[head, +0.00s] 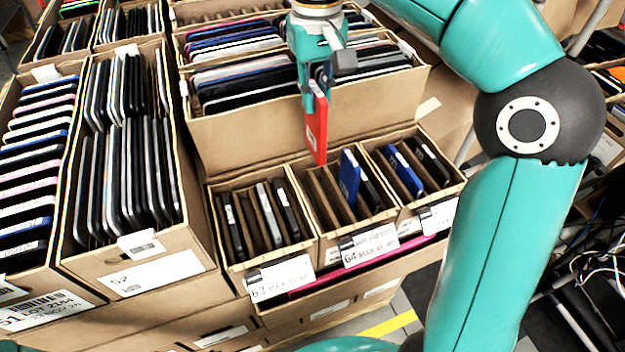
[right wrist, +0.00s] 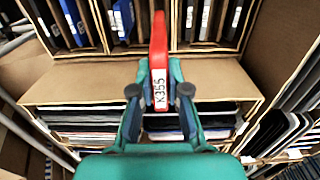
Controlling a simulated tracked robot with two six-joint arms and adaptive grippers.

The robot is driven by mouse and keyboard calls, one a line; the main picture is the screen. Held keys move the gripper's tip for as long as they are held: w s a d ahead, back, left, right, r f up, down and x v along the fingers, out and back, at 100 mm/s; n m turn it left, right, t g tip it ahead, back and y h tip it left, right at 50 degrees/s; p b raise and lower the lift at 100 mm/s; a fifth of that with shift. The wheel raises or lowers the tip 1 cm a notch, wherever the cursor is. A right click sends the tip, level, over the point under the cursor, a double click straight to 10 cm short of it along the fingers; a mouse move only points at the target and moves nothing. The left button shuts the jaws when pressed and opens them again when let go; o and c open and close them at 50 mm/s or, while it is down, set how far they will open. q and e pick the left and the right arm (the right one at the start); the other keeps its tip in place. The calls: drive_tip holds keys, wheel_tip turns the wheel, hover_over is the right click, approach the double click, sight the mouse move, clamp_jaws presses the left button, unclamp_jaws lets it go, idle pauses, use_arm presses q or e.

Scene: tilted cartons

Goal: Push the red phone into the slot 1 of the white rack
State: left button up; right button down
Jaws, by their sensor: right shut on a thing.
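The red phone (head: 317,142) hangs upright and edge-on from my right gripper (head: 314,98), which is shut on its upper part. In the right wrist view the red phone (right wrist: 159,48) carries a white label reading K355, between the fingers of the right gripper (right wrist: 160,88). In the head view its lower end appears just above the back edge of the small slotted cartons. I see no white rack; the slotted holders are brown cardboard. The middle slotted carton (head: 324,236) holds a blue phone (head: 349,177) and a dark one, with empty slots at its left. My left gripper is not in view.
A left slotted carton (head: 229,268) and a right one (head: 462,182) flank the middle one, each with several phones. A carton of stacked devices (head: 240,139) rises behind. Tall full cartons (head: 190,240) stand at the left. Open air surrounds the phone's lower end.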

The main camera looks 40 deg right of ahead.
sight(317, 155)
wheel_tip(317, 155, down, 14)
drive_tip(key=shift+s+r+b, duration=0.15)
drive_tip(key=shift+r+b, duration=0.05)
drive_tip(key=shift+b, duration=0.4)
wheel_tip(317, 155, down, 5)
drive_tip(key=shift+r, duration=0.2)
drive_tip(key=shift+f, duration=0.3)
drive_tip(key=c, duration=1.2)
unclamp_jaws()
drive_tip(key=shift+o, duration=0.2)
drive_tip(key=shift+r, duration=0.1)
